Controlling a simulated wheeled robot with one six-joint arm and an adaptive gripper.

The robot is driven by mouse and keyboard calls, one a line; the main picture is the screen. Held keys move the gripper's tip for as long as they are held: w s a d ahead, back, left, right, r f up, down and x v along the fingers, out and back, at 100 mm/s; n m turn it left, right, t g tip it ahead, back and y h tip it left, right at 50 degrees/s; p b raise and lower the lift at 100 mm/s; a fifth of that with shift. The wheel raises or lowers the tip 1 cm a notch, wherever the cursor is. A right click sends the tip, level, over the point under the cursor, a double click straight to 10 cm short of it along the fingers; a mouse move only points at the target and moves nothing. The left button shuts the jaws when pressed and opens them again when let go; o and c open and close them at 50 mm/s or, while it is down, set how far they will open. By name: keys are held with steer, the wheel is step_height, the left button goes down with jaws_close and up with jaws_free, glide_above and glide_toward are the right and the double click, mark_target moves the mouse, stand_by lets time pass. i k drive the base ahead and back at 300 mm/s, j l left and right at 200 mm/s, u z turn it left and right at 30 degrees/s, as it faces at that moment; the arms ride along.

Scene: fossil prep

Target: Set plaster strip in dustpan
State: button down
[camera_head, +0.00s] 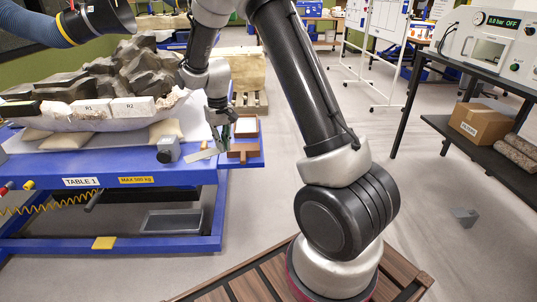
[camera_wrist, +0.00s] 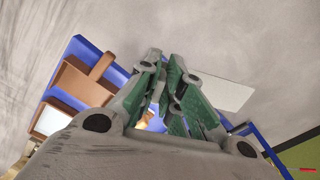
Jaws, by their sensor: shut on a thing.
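A pale flat plaster strip (camera_head: 201,155) sticks out to the left of my gripper (camera_head: 222,143) at the right end of the blue table. In the wrist view the strip (camera_wrist: 222,92) reaches out past my gripper's green-padded fingers (camera_wrist: 168,88). My gripper is shut on the strip; the pads partly hide its held end. A brown piece with a short handle (camera_head: 243,150), probably the dustpan, lies on the table's right end, just right of my gripper. It also shows in the wrist view (camera_wrist: 85,85), left of the fingers and apart from the strip.
Blue table 1 (camera_head: 140,180) carries a large dark fossil block (camera_head: 110,75) on cushions, with plaster pieces R1 and R2. A grey block (camera_head: 168,149) stands left of the strip. A black nozzle (camera_head: 98,17) hangs above. The floor right of the table is clear near its end.

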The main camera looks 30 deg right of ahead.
mark_target(243, 146)
steer(key=l+z, duration=0.15)
steer(key=l, duration=0.15)
steer(key=i+l+z, duration=0.25)
steer(key=i+l, duration=0.4)
